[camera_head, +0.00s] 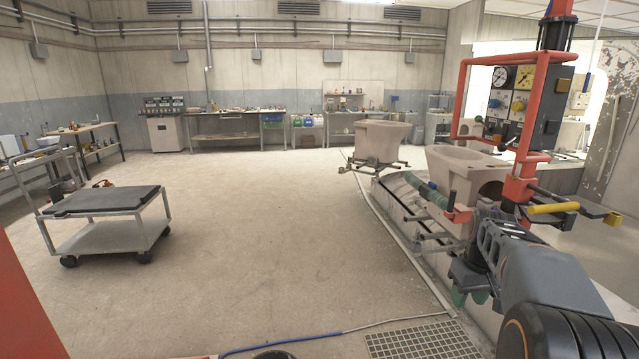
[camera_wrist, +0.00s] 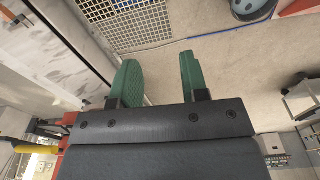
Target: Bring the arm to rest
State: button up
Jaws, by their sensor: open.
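My arm (camera_head: 545,275) reaches in from the lower right of the head view. My gripper (camera_head: 470,296) is at its far end, with green finger pads pointing down, beside the carousel's edge. In the wrist view my gripper (camera_wrist: 158,80) shows two green fingers standing well apart.
A red frame with a gauge panel (camera_head: 508,108) and a yellow handle (camera_head: 553,208) stands close by my arm. Pale toilet castings (camera_head: 382,138) sit on the carousel. A floor grate (camera_head: 422,340) and a blue hose (camera_head: 285,342) lie in front. A cart (camera_head: 110,230) stands left; the middle floor is clear.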

jog(key=s+a+r+t+p, duration=0.1)
jog(key=s+a+r+p, duration=0.1)
jog(key=s+a+p, duration=0.2)
jog(key=s+a+r+t+p, duration=0.1)
jog(key=s+a+r+p, duration=0.2)
jog(key=s+a, duration=0.7)
jog(key=shift+s+a+t+p, duration=0.3)
jog(key=shift+a+p, duration=0.4)
jog(key=shift+a, duration=1.85)
jog(key=shift+a, duration=0.1)
